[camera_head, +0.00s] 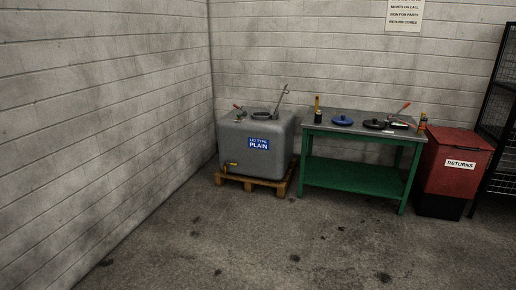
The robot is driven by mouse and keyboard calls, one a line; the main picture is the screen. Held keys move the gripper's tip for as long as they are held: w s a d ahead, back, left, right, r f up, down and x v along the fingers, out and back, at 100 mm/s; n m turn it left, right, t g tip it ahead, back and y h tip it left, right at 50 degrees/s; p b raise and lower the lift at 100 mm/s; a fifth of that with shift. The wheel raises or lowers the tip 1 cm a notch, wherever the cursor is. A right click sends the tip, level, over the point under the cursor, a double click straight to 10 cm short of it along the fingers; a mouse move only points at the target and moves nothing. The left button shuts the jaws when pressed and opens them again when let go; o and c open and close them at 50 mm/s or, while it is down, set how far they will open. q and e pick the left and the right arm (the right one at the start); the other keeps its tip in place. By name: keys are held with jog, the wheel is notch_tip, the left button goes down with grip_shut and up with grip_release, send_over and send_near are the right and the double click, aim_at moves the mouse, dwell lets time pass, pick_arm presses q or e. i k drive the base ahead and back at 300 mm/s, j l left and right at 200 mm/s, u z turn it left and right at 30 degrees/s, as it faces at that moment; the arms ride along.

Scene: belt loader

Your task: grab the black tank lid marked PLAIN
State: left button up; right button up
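A black round lid (374,124) lies flat on the green workbench (350,180), right of a blue round lid (343,120). Any marking on the black lid is too small to read. A grey tank (236,160) stands on a wooden pallet (281,188) left of the bench. Its blue label (258,143) reads "LID TYPE PLAIN". A dark ring-shaped opening (261,115) shows on the tank's top. Neither of my grippers is in view.
Small items (400,122) and a red-handled tool (404,107) lie right of the black lid. An orange-brown bottle (423,121) stands at the bench's right end. A red "RETURNS" bin (449,178) and a black cage (504,130) are farther right. The floor in front (270,240) is mostly clear.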

aim_at(374, 124)
jog(key=i+l+z, duration=0.1)
jog(key=i+l, duration=0.35)
jog(key=i, duration=0.3)
jog(key=i+l+z, duration=0.15)
jog(key=i+l, duration=0.2)
jog(key=i, duration=0.45)
jog(key=i+l+z, duration=0.1)
jog(key=i+l, duration=0.2)
jog(key=i, duration=0.5)
jog(key=i+l+z, duration=0.15)
jog(key=i, duration=0.65)
jog(key=i+l+z, duration=0.1)
jog(key=i, duration=0.7)
jog(key=l, duration=0.1)
